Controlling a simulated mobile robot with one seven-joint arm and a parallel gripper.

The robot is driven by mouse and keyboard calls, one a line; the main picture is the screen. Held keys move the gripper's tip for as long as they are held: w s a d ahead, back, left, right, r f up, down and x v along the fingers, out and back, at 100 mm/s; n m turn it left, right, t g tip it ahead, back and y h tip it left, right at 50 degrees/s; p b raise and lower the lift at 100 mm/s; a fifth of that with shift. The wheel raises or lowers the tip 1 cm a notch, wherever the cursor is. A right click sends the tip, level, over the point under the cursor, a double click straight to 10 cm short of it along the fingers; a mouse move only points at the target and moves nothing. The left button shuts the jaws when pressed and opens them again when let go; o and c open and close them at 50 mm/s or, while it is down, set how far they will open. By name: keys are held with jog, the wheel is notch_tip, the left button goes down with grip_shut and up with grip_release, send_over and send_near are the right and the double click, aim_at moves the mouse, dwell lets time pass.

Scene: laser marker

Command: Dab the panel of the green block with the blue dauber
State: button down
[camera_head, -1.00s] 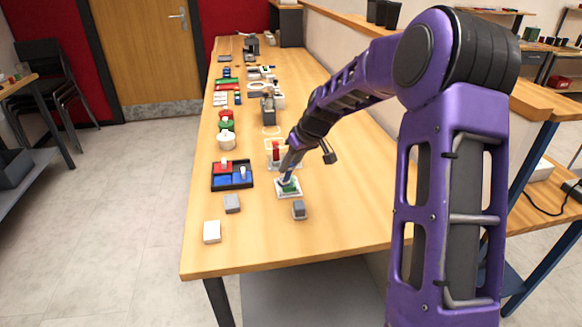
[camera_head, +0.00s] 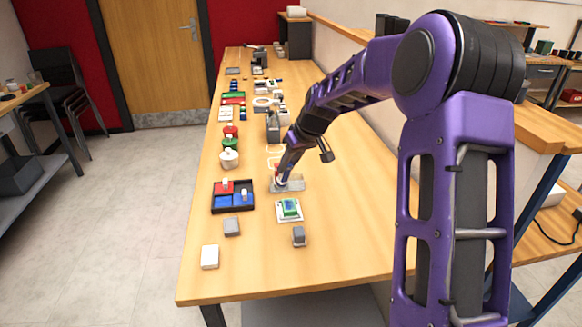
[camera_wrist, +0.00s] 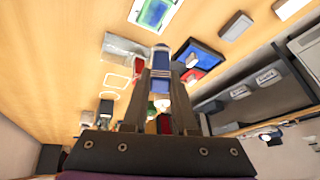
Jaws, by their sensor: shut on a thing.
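My gripper (camera_head: 283,177) is shut on the blue dauber (camera_wrist: 160,68), which stands out between the fingers in the wrist view. In the head view the gripper is low over a grey stand (camera_head: 296,185), beyond the green block; I cannot tell whether the dauber touches the stand. The stand also shows in the wrist view (camera_wrist: 122,46). The green block (camera_head: 282,208) sits on a white base (camera_head: 289,219) in front of the gripper, apart from it. A blue patch shows on its top, also seen in the wrist view (camera_wrist: 155,12). The dauber is mostly hidden in the head view.
A black tray (camera_head: 213,210) with red and blue compartments stands left of the stand. Grey blocks (camera_head: 231,227) (camera_head: 299,236) and a white block (camera_head: 210,257) lie nearer. Several items line the table's left side beyond. The table's right side is clear.

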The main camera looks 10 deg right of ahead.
jog(key=shift+r+p, duration=0.55)
jog(key=shift+r, duration=0.7)
jog(key=shift+f+b, duration=0.15)
jog(key=shift+b, duration=0.15)
